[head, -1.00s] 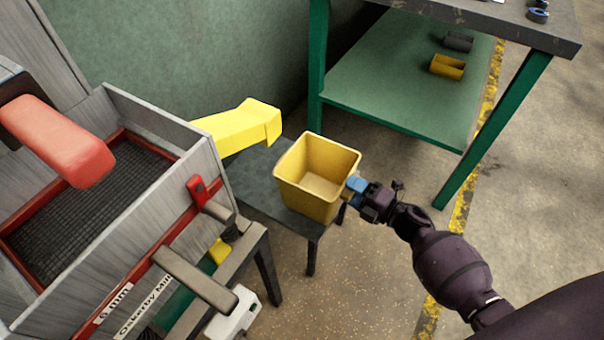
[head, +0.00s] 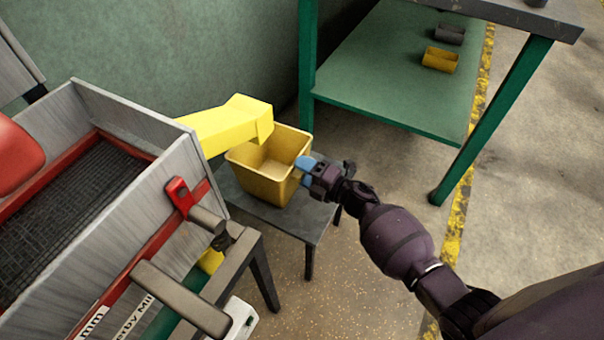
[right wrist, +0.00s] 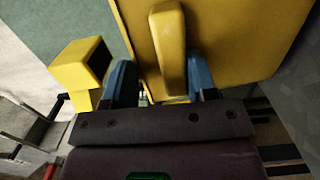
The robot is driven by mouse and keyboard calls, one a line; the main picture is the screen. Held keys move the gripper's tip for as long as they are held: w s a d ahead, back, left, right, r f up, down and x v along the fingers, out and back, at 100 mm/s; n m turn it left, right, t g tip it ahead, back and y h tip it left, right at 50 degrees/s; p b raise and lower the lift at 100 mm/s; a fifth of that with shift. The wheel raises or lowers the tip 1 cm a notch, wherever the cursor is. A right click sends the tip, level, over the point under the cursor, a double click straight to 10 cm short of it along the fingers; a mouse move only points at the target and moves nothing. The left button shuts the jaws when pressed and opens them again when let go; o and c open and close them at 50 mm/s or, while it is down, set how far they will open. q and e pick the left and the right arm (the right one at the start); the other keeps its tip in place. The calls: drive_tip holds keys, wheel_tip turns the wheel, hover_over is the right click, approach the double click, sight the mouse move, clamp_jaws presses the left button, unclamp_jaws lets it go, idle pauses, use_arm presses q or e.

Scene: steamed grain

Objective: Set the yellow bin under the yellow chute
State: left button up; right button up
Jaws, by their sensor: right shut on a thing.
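The yellow bin (head: 262,187) is upright over the low dark stand, its opening facing up. The yellow chute (head: 228,124) comes out of the sieve machine, and its mouth overlaps the bin's far rim in the head view. I cannot tell whether the bin's base touches the stand. My right gripper (head: 306,170) is at the bin's right side. In the right wrist view its blue fingers (right wrist: 163,82) are on either side of a yellow handle on the bin (right wrist: 235,35), shut on it. The chute (right wrist: 78,75) shows there at left, its dark mouth beside the bin. My left gripper is not in view.
The dark stand (head: 305,222) is under the bin. The sieve machine (head: 135,135) with red trim and projecting handles fills the left. A green shelf table (head: 390,90) holding yellow and grey containers stands at the back right. Floor at right is clear.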

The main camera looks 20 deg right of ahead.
drive_tip(key=shift+f, duration=0.8)
drive_tip(key=shift+r, duration=0.25)
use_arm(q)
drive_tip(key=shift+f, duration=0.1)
use_arm(e)
drive_tip(key=o, duration=1.3)
drive_tip(key=shift+o, duration=0.2)
drive_tip(key=shift+s, duration=0.1)
drive_tip(key=shift+s+d, duration=0.2)
use_arm(q)
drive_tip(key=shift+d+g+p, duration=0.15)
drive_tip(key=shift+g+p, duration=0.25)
drive_tip(key=shift+p, duration=0.6)
use_arm(e)
drive_tip(key=v, duration=1.1)
drive_tip(key=shift+s+d+f, duration=0.1)
drive_tip(key=shift+s, duration=0.05)
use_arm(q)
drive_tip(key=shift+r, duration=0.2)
